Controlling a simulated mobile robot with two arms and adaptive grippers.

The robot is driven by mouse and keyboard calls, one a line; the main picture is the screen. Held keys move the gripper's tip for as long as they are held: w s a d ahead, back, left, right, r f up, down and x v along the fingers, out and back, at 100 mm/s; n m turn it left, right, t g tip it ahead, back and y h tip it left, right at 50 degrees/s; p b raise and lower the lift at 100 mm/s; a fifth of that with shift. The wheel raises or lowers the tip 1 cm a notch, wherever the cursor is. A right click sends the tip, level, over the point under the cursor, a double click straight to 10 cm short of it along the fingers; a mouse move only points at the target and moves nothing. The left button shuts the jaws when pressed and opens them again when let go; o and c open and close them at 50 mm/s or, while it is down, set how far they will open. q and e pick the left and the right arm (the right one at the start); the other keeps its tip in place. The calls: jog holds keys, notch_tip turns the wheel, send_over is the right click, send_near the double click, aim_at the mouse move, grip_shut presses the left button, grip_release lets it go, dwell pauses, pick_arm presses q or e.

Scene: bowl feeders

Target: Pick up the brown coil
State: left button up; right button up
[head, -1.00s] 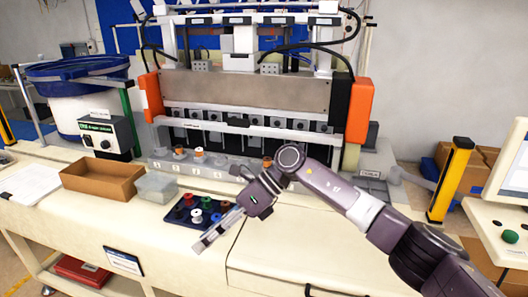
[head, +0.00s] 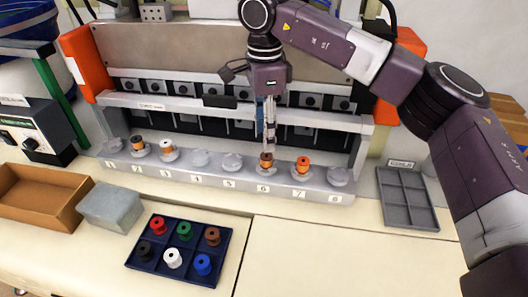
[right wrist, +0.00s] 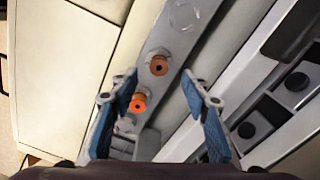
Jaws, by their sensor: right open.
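A brown coil (head: 266,160) stands upright at position 6 of the grey numbered rail (head: 225,182); it also shows in the right wrist view (right wrist: 159,65). Another brown coil (head: 212,236) stands in the blue compartment tray (head: 170,266). My right gripper (head: 270,140) points down just above the coil at position 6. In the right wrist view its two fingers (right wrist: 157,90) are apart with nothing held between them. An orange coil (head: 302,165) stands beside it at position 7, also in the right wrist view (right wrist: 138,101). My left gripper is not in view.
The press frame (head: 130,104) rises close behind the rail. A grey box (head: 110,209), a cardboard tray (head: 42,200) and an empty grey tray (head: 405,205) stand around. The front right bench is clear.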

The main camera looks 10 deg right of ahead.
aim_at(267, 156)
jog(key=shift+s+f, duration=0.2)
jog(key=shift+f, duration=0.25)
jog(key=shift+s+d+f+p, duration=0.1)
jog(key=shift+d+f+p, duration=0.05)
jog(key=shift+f+p, duration=0.3)
jog(key=f, duration=0.1)
jog(key=f+p, duration=0.2)
jog(key=shift+w+d+f, duration=0.1)
jog(key=shift+w+f, duration=0.15)
jog(key=shift+f, duration=0.5)
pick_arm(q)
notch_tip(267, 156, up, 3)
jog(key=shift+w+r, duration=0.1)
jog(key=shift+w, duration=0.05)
pick_arm(e)
jog(key=c, duration=1)
